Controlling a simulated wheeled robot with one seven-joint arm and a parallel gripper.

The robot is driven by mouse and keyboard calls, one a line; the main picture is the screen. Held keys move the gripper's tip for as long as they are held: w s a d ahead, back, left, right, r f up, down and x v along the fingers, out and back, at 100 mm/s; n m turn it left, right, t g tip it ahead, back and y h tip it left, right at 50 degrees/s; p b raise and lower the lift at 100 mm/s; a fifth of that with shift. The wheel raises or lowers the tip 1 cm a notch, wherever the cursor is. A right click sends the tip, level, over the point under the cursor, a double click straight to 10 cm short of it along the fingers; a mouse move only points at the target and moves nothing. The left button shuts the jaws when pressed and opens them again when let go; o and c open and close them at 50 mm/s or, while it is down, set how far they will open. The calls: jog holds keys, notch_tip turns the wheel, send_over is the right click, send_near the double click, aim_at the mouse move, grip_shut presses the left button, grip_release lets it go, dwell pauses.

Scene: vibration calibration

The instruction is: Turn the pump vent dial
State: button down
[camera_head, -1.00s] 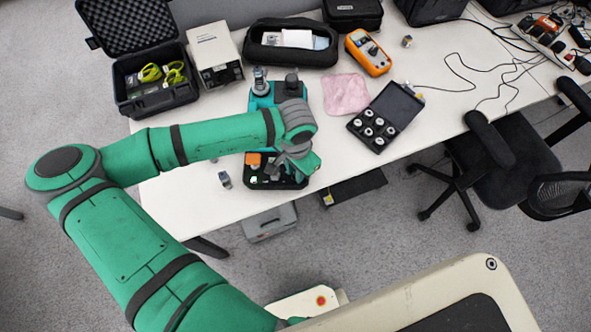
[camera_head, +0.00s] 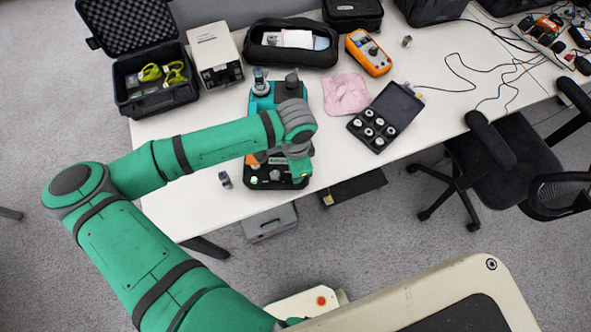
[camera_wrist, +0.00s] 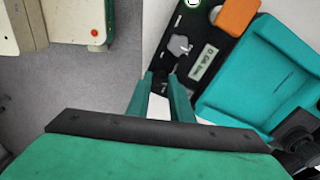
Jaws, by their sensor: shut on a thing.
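The pump (camera_head: 262,104) is a teal unit with a black control panel (camera_head: 274,184) at its front, on the white table. My wrist covers part of both in the head view. In the wrist view, the black panel (camera_wrist: 208,40) carries a pale label and a grey, irregular patch. My gripper (camera_wrist: 161,77) is at the panel's edge, its two teal fingers close together. It is shut on the vent dial, which is mostly hidden between and behind the fingers. In the head view the fingertips are hidden under my wrist.
An orange block (camera_wrist: 236,15) and a green-ringed button (camera_wrist: 193,2) sit on the panel. A small metal part (camera_head: 225,180) lies left of the pump. A pink cloth (camera_head: 346,94) and an open black case of weights (camera_head: 372,128) are to the right. The table's front edge is close.

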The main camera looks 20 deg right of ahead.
jog(key=m, duration=1.2)
jog(key=shift+d, duration=0.1)
jog(key=shift+m, duration=0.3)
dwell(0.3)
jog(key=c, duration=1.6)
grip_release()
jog(key=shift+w, duration=0.1)
notch_tip(320, 180, up, 11)
jog(key=shift+f, duration=0.1)
